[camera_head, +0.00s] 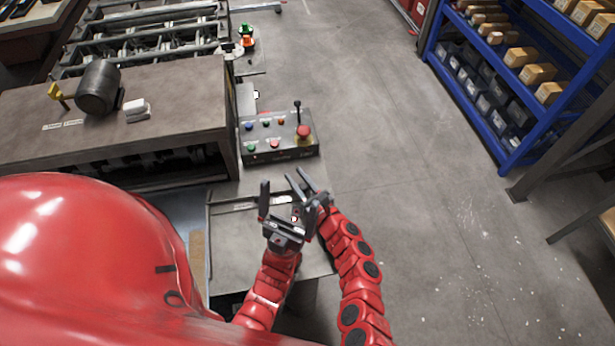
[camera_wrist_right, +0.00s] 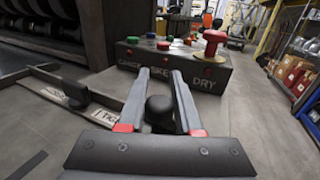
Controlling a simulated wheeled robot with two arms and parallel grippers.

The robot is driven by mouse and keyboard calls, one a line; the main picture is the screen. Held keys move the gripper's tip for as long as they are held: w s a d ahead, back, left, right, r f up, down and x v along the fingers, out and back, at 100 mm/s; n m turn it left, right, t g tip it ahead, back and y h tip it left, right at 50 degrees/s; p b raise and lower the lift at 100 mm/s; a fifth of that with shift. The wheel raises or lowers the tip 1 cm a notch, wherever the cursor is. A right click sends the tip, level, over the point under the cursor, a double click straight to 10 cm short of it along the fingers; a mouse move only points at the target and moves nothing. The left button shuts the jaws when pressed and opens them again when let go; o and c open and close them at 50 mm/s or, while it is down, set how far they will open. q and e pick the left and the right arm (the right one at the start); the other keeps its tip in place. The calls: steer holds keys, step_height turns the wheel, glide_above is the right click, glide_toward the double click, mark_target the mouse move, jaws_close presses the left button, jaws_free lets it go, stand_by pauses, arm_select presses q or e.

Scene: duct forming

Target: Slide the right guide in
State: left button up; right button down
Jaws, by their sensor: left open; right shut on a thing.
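The right guide is a flat metal bar on the grey machine table; in the right wrist view a bar (camera_wrist_right: 68,80) with a black handle (camera_wrist_right: 76,95) and a partly readable label lies left of my right gripper (camera_wrist_right: 160,78). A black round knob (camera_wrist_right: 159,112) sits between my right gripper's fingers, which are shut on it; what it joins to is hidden. In the head view the right gripper (camera_head: 297,177) is beyond the left one, low over the table's right edge. My left gripper (camera_head: 286,200) is open and empty, close beside it. A bar (camera_head: 248,204) lies left of both grippers.
A control box (camera_head: 278,154) with coloured buttons, a red knob and a lever stands just beyond the grippers. The machine's bench (camera_head: 170,90) rises at the left. Open floor (camera_head: 430,200) lies to the right, with blue shelving (camera_head: 520,70) farther back.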

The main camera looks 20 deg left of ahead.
steer(key=shift+s+a, duration=0.15)
steer(key=shift+s, duration=0.05)
steer(key=c, duration=0.9)
jaws_free()
steer(key=o, duration=0.3)
steer(key=shift+a, duration=0.15)
